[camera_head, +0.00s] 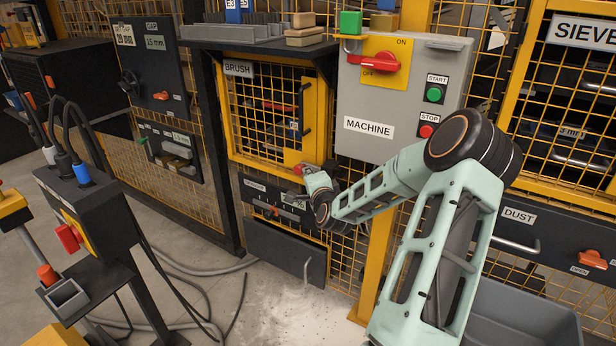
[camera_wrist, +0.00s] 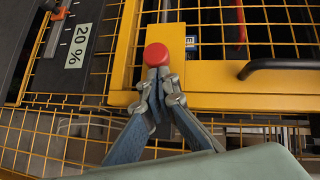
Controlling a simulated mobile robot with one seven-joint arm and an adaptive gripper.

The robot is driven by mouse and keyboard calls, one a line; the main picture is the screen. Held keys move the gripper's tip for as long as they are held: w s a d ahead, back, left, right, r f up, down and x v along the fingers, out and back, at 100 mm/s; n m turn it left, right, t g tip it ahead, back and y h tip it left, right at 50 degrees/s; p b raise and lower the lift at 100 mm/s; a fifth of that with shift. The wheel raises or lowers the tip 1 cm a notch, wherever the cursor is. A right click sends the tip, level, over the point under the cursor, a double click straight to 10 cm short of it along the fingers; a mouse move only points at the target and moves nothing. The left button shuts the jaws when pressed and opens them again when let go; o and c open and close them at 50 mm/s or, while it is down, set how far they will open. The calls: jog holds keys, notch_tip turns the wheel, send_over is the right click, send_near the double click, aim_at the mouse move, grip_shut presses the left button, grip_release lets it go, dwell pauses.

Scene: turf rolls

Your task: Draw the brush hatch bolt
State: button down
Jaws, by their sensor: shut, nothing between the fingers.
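In the head view the red knob (camera_head: 298,170) is small at the hatch's lower right corner. My gripper (camera_wrist: 158,78) is shut and empty, its fingertips right at the knob's lower edge in the wrist view. I cannot tell whether they touch it. The bolt's shaft is hidden behind the knob and fingers.
A dark hatch handle (camera_wrist: 280,66) sticks out right of the knob. A panel reading 20 % (camera_wrist: 77,45) lies to the left. The grey MACHINE box (camera_head: 385,100) with a red switch (camera_head: 375,62) stands right of the hatch. A grey bin (camera_head: 530,318) stands at lower right.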

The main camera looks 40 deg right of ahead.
aim_at(294, 169)
jog(key=shift+w, duration=0.1)
jog(key=w, duration=0.1)
jog(key=w+a, duration=0.1)
jog(key=w+b, duration=0.1)
jog(key=shift+w+a+f, duration=0.1)
jog(key=shift+w+a, duration=0.25)
jog(key=shift+w, duration=0.05)
jog(key=shift+w+a, duration=0.15)
jog(key=shift+w, duration=0.25)
